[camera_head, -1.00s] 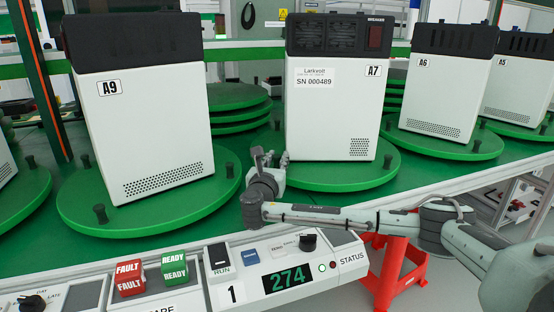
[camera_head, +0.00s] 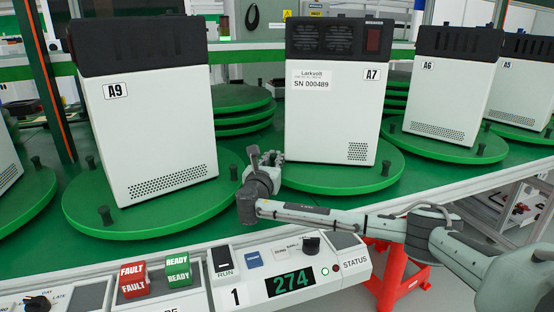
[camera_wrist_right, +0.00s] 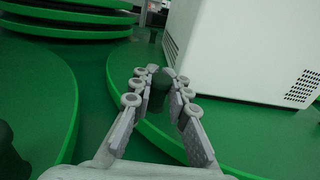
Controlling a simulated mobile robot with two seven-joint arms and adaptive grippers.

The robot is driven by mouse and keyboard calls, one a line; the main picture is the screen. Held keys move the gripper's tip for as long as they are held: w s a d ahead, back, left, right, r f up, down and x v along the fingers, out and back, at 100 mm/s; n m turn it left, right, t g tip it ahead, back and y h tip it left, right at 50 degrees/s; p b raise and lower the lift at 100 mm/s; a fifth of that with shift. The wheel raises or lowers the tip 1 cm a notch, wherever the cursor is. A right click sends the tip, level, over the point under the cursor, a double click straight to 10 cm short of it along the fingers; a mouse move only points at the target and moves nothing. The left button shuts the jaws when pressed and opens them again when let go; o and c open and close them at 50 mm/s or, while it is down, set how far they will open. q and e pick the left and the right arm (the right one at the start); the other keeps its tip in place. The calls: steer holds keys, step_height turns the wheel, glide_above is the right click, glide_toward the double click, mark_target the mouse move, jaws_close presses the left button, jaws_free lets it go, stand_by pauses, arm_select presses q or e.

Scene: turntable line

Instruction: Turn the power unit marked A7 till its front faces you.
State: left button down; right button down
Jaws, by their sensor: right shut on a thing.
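The power unit marked A7 (camera_head: 333,125) is a white box with a black top. It stands upright on a green turntable (camera_head: 350,176). The side toward me shows a "Larkvolt SN 000489" label, two round grilles, a dark red window and a small vent patch. My right gripper (camera_head: 268,158) is at the turntable's left rim, beside the unit's lower left corner. In the right wrist view my right gripper (camera_wrist_right: 159,90) is shut on a dark peg (camera_wrist_right: 157,97) at the rim; the unit (camera_wrist_right: 245,50) stands to its right. My left gripper is not in view.
Unit A9 (camera_head: 155,140) on its own turntable (camera_head: 150,222) stands close to the left. Units A6 (camera_head: 445,95) and A5 (camera_head: 520,80) stand to the right. In front is a control panel (camera_head: 250,290) reading 274. Spare green discs (camera_head: 240,97) are stacked behind.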

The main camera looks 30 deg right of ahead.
steer(key=c, duration=1.4)
jaws_free()
steer(key=shift+c, duration=0.2)
steer(key=v, duration=1.2)
